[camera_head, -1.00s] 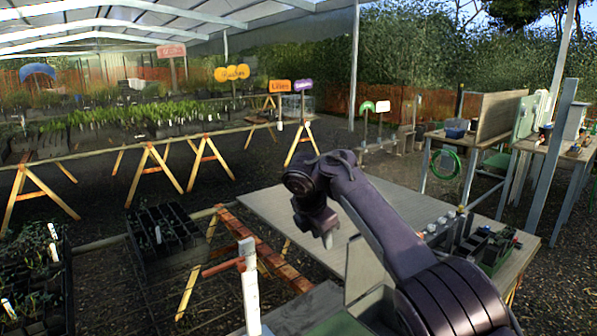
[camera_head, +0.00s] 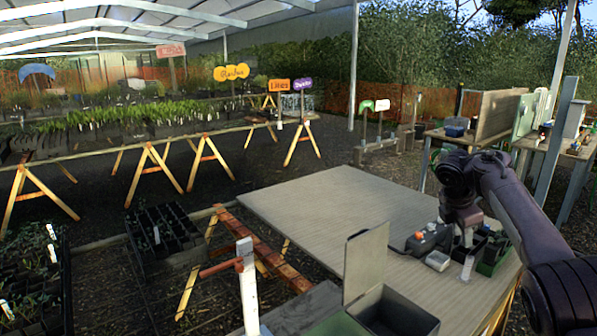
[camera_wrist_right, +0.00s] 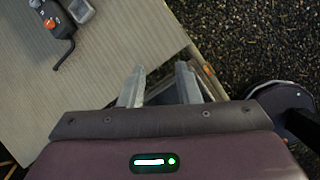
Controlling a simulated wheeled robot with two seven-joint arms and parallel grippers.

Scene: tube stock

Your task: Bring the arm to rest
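My right arm reaches in from the right in the head view. Its gripper (camera_head: 467,238) points down over the right part of the table, in front of several small items. In the right wrist view the two fingers of this gripper (camera_wrist_right: 160,72) stand apart with nothing between them. My left gripper is not in view.
A grey table (camera_head: 340,205) has a wide bare top. An open grey box (camera_head: 395,312) with a raised lid stands at its front. A dark device with an orange knob (camera_head: 420,238) and a green-and-black holder (camera_head: 493,256) sit near the right edge.

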